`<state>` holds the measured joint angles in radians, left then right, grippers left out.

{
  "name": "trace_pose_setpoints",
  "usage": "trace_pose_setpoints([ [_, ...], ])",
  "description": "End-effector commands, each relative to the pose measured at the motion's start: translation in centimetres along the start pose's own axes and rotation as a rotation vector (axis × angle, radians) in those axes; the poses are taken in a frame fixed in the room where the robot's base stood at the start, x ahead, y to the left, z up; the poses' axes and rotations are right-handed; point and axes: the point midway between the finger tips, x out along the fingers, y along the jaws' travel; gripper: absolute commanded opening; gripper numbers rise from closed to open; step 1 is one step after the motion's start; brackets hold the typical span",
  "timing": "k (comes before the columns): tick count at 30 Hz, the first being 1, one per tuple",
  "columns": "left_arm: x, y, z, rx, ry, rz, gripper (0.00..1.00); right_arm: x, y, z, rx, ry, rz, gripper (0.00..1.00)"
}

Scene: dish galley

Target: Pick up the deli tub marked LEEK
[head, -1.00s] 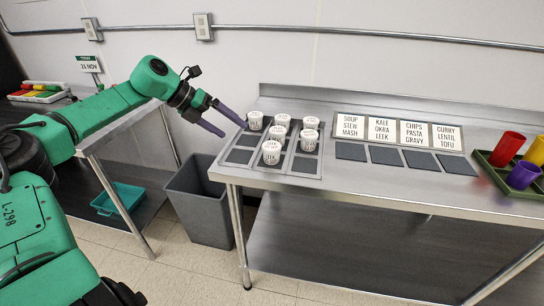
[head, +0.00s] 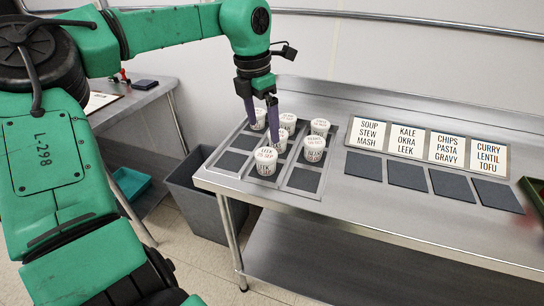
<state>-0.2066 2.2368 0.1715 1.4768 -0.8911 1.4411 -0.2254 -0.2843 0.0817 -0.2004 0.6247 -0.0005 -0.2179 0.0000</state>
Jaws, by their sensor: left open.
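Several white deli tubs with dark lettering stand in a grey divided tray (head: 232,160) on the steel table. The front tub (head: 265,163) appears to be the one marked LEEK, but its print is too small to read surely. My left gripper (head: 262,131) points down over the back left of the tray, its two purple fingers apart. A back-left tub (head: 258,119) shows between the fingers, with no clear grip on it. The right finger partly covers the tubs behind it. My right gripper is out of view.
Other tubs stand close by: a middle one (head: 288,122), a back-right one (head: 320,127) and a right one (head: 314,149). Menu cards (head: 407,140) stand behind dark mats (head: 407,175) on the right. A grey bin (head: 205,205) stands below the table's left edge.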

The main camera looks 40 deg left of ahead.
Motion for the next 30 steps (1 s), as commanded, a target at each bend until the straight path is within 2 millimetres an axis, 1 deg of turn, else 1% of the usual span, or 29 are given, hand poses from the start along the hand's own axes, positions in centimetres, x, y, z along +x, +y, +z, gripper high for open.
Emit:
trace_pose_setpoints([
  [1, 1.3, -0.1, -0.1, 0.001, 0.004, -0.004, 1.00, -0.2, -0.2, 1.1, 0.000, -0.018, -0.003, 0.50],
  [3, 3.1, -0.1, -0.1, 0.000, 0.003, -0.004, 1.00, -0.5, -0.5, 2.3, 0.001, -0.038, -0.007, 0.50],
  [6, 5.0, 0.0, 0.0, -0.001, 0.001, -0.003, 1.00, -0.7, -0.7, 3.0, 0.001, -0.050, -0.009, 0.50],
  [8, 5.7, 0.0, 0.0, -0.001, 0.001, -0.003, 1.00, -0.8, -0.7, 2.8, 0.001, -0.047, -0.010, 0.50],
  [11, 7.0, 0.0, -0.2, -0.002, 0.002, -0.003, 1.00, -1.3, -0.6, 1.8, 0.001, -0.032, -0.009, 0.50],
  [14, 8.9, -0.1, -0.5, 0.000, 0.003, -0.004, 1.00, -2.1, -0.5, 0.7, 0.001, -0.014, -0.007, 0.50],
  [15, 9.8, -0.1, -0.4, -0.001, 0.003, -0.003, 1.00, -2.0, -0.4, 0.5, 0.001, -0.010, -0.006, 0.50],
  [17, 10.6, 0.0, -0.4, -0.002, 0.001, -0.002, 1.00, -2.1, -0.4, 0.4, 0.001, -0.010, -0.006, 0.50],
  [19, 11.0, 0.0, -0.4, -0.002, -0.002, -0.001, 1.00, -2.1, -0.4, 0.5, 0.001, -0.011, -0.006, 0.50],
  [23, 11.0, 0.0, -0.3, -0.002, -0.003, -0.001, 1.00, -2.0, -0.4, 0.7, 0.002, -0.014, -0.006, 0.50],
  [24, 11.0, 0.0, -0.3, -0.002, -0.003, -0.001, 0.96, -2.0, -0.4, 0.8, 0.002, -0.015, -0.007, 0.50],
  [25, 11.0, 0.0, -0.3, -0.002, -0.003, -0.001, 0.85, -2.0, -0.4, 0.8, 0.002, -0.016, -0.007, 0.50],
  [26, 11.0, 0.0, -0.3, -0.002, -0.003, -0.001, 0.73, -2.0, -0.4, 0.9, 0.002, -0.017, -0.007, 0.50],
  [27, 11.0, 0.0, -0.3, -0.002, -0.003, -0.001, 0.58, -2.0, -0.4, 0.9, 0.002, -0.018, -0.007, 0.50],
  [29, 11.0, 0.0, -0.3, -0.002, -0.003, -0.001, 0.35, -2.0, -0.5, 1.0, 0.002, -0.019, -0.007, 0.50],
  [30, 11.0, 0.0, -0.3, -0.002, -0.003, -0.001, 0.20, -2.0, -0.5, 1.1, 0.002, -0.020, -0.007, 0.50],
])
